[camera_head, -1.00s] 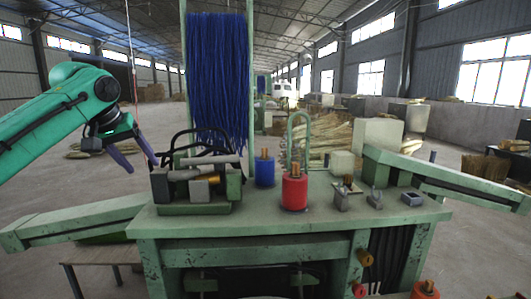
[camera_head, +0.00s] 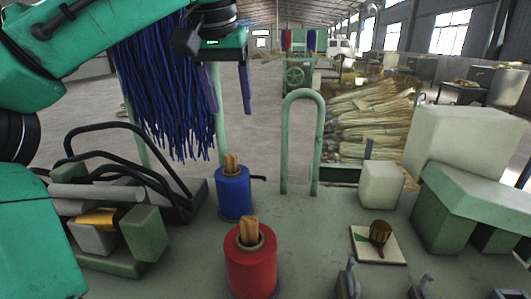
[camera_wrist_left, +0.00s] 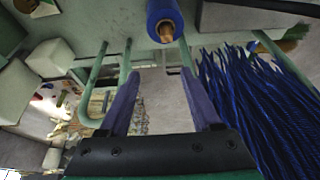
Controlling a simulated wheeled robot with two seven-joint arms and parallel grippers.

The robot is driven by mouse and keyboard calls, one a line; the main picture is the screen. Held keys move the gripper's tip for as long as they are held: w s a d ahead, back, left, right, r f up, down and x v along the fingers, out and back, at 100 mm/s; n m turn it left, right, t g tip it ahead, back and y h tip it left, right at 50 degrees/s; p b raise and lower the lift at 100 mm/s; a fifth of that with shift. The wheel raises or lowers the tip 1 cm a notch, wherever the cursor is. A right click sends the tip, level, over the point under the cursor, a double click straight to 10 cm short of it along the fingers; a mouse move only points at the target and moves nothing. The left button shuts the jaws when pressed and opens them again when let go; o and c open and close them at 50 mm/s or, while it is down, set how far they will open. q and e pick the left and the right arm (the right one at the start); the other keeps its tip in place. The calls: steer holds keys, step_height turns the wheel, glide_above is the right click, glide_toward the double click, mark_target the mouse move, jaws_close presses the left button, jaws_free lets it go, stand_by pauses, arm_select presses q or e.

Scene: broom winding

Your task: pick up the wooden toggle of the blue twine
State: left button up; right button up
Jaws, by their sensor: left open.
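The blue twine spool (camera_head: 234,196) stands upright on the green bench, with its wooden toggle (camera_head: 231,163) sticking up from its top. In the left wrist view the blue twine spool (camera_wrist_left: 163,12) is at the top centre and the toggle (camera_wrist_left: 166,33) points toward the fingers. My left gripper (camera_head: 231,108) is above the toggle, fingers down, apart from it. In the left wrist view the gripper (camera_wrist_left: 160,74) has its two purple fingers spread, with nothing between them. My right gripper is not in view.
A red twine spool (camera_head: 251,263) with its own wooden toggle stands in front of the blue one. A green hoop (camera_head: 287,145) rises behind to the right. Blue strands (camera_head: 165,95) hang at the left, close to the gripper. A clamp device (camera_head: 145,233) is at the left.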

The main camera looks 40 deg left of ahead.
mark_target(231, 155)
arm_select(q)
steer(key=f, duration=0.2)
steer(key=s+a+f, duration=0.1)
steer(key=f, duration=0.1)
steer(key=s+a+f, duration=0.1)
steer(key=f, duration=0.1)
steer(key=shift+s+f+p, duration=0.15)
steer(key=shift+f+p, duration=0.15)
steer(key=shift+p, duration=0.1)
steer(key=w+f, duration=0.1)
steer(key=f, duration=0.1)
steer(key=w+f+p, duration=0.1)
steer(key=w+f, duration=0.2)
steer(key=f, duration=0.1)
steer(key=shift+w+a+p, duration=0.15)
steer(key=shift+a+p, duration=0.05)
steer(key=shift+p, duration=0.1)
steer(key=shift+a+f, duration=0.1)
steer(key=shift+f, duration=0.05)
steer(key=shift+s+a, duration=0.1)
steer(key=shift+s, duration=0.5)
steer(key=c, duration=0.6)
steer(key=shift+w, duration=0.1)
jaws_close()
steer(key=shift+w, duration=0.15)
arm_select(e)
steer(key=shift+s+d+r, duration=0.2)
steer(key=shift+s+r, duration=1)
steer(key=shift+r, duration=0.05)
